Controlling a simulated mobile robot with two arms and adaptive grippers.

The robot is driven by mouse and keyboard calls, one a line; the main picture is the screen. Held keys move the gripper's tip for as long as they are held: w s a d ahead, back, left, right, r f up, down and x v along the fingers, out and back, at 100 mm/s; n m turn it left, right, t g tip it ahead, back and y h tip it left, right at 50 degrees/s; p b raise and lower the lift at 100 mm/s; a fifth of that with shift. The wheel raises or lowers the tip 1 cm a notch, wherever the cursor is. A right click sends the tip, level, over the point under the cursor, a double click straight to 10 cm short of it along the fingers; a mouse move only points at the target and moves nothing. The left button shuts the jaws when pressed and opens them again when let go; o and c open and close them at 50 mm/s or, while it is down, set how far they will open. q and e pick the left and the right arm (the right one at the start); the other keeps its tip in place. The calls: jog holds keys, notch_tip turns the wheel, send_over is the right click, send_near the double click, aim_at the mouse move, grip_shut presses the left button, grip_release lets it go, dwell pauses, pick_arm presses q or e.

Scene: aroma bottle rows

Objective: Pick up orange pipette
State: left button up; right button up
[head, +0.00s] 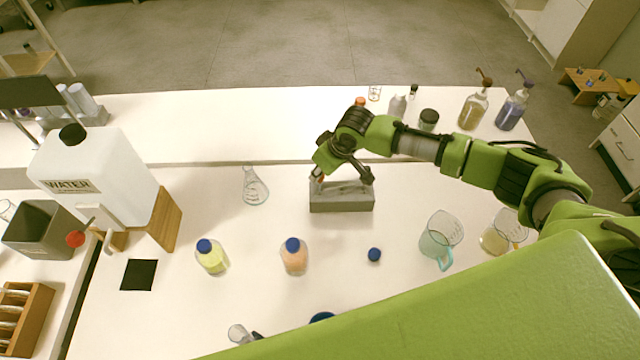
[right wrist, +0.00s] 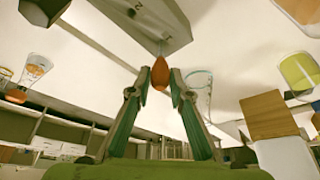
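The orange pipette shows in the right wrist view as an orange bulb (right wrist: 160,74) at the edge of a grey holder block (right wrist: 140,20). In the head view the grey block (head: 342,203) stands on the white bench, and a small orange and white part shows at its left end. My right gripper (right wrist: 161,73) has its two fingers apart, one on each side of the orange bulb. Narrow gaps seem to show beside the bulb. In the head view the right gripper (head: 342,176) hangs over the block. My left gripper is not in view.
A conical flask (head: 254,187) stands left of the block. Yellow (head: 212,258) and orange (head: 294,258) blue-capped bottles stand in front. Beakers (head: 440,238) are at the right. A water container (head: 95,180) is at the left.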

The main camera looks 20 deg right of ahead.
jog(key=shift+r, duration=0.1)
jog(key=shift+c, duration=0.4)
notch_tip(320, 180, up, 10)
jog(key=shift+f+b, duration=0.1)
jog(key=shift+b, duration=1.05)
